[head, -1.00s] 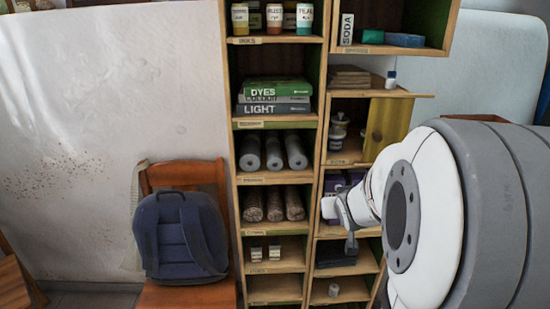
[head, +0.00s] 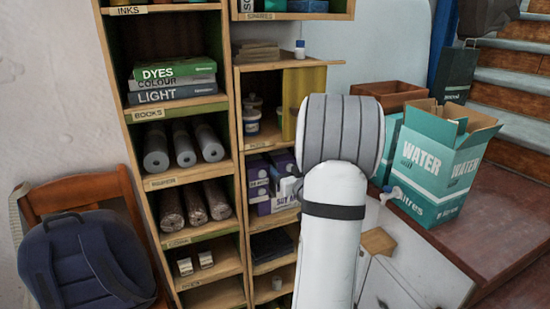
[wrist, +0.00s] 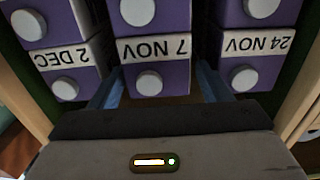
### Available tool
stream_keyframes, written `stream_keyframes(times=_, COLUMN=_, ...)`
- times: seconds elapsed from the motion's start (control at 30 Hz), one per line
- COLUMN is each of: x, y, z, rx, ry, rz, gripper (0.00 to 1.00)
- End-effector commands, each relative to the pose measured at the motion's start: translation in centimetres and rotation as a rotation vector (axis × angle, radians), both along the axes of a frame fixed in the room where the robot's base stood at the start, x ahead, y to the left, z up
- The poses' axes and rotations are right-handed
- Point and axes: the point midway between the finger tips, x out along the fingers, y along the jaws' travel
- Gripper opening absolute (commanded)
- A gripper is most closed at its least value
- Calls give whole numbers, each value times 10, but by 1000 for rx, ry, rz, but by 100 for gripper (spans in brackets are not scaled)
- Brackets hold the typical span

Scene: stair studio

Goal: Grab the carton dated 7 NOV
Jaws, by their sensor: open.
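The carton dated 7 NOV (wrist: 155,50) is purple and white with round white caps. It stands in the middle of a row in the wrist view, its text upside down. A 2 DEC carton (wrist: 68,57) is to its left and a 24 NOV carton (wrist: 252,44) to its right. My gripper (wrist: 157,84) is open, its blue fingers in the gaps on either side of the 7 NOV carton. I cannot tell whether they touch it. In the head view, my arm hides the gripper and part of the purple cartons (head: 258,190) in their shelf compartment.
The carton compartment has close wooden side walls (wrist: 18,85). A dark flat item (head: 270,244) lies in the compartment below. A teal WATER box (head: 436,165) stands on the ledge at right. A chair with a blue backpack (head: 85,262) is at left.

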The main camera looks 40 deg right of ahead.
Motion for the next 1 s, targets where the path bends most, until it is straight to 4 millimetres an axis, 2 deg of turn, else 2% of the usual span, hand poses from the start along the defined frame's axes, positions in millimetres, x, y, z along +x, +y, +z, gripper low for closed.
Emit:
stream_keyframes(times=0.23, x=34, y=-10, z=3, rx=-1, ry=1, rz=0, gripper=71)
stream_keyframes(times=0.57, x=40, y=-13, z=3, rx=0, ry=0, rz=-2, gripper=70)
stream_keyframes(times=1.0, x=39, y=-13, z=3, rx=0, ry=1, rz=-3, gripper=34)
